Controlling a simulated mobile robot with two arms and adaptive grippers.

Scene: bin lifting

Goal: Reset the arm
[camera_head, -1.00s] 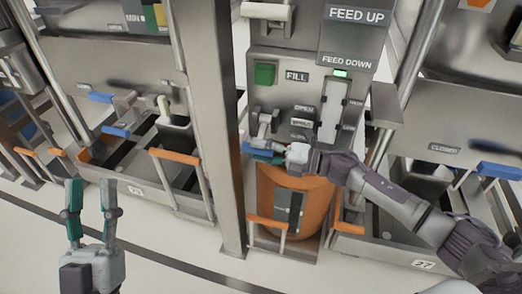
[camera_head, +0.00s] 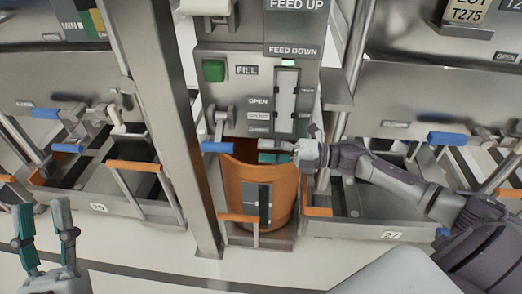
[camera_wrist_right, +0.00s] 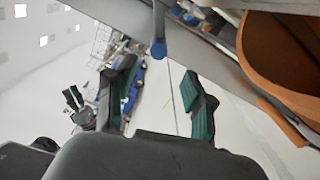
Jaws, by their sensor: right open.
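My right gripper (camera_head: 272,152) is open and empty, in front of the panel and just above the mouth of the orange bin (camera_head: 283,205). A lever with a blue handle (camera_head: 217,147) lies to its left, apart from the fingertips. In the right wrist view, the spread green-padded fingers of my right gripper (camera_wrist_right: 157,98) have nothing between them. The blue handle tip (camera_wrist_right: 158,48) shows beyond them, and the orange bin (camera_wrist_right: 290,55) is at upper right. My left gripper (camera_head: 44,236) is open and empty at lower left, over the floor.
The panel has a green button (camera_head: 214,71) by the FILL label and a lit green light. Metal posts (camera_head: 175,120) stand left and right of the bin bay. Neighbouring bays have blue-handled levers (camera_head: 447,139) and orange bars (camera_head: 133,166). The front floor is clear.

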